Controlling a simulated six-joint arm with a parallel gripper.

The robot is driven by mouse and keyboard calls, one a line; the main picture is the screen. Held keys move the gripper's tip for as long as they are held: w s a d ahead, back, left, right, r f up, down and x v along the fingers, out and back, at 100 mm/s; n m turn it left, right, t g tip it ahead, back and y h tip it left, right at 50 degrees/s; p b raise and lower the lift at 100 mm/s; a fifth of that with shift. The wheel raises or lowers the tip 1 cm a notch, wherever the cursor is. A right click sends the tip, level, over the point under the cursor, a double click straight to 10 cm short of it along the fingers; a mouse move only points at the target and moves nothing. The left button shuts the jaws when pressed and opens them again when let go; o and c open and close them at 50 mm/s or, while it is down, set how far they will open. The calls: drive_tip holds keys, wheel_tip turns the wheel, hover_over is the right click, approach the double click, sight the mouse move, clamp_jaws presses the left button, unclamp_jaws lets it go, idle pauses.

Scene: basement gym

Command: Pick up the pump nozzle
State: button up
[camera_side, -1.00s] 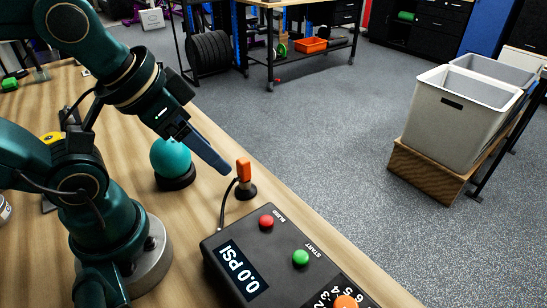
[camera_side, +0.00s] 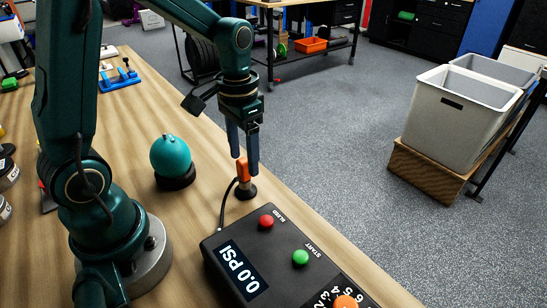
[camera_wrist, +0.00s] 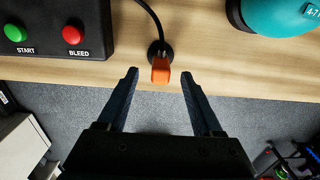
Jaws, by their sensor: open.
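The pump nozzle (camera_side: 242,169) is a small orange piece standing upright in a round black holder (camera_side: 245,190) near the table edge, with a black hose running from it toward the pump box. My gripper (camera_side: 243,164) is open and points down, its two dark blue fingers on either side of the nozzle's top in the side view. In the wrist view the nozzle (camera_wrist: 161,70) appears just beyond and between the fingertips of my gripper (camera_wrist: 160,74). I cannot tell whether a finger touches it.
The black pump box (camera_side: 274,270) with red and green buttons and a 0.0 PSI display stands in front of the nozzle. A teal ball (camera_side: 170,156) on a black base sits to the left. The table edge (camera_side: 292,205) is close on the right.

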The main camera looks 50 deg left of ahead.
sight(245, 173)
drive_tip(key=shift+f, duration=2.55)
clamp_jaws()
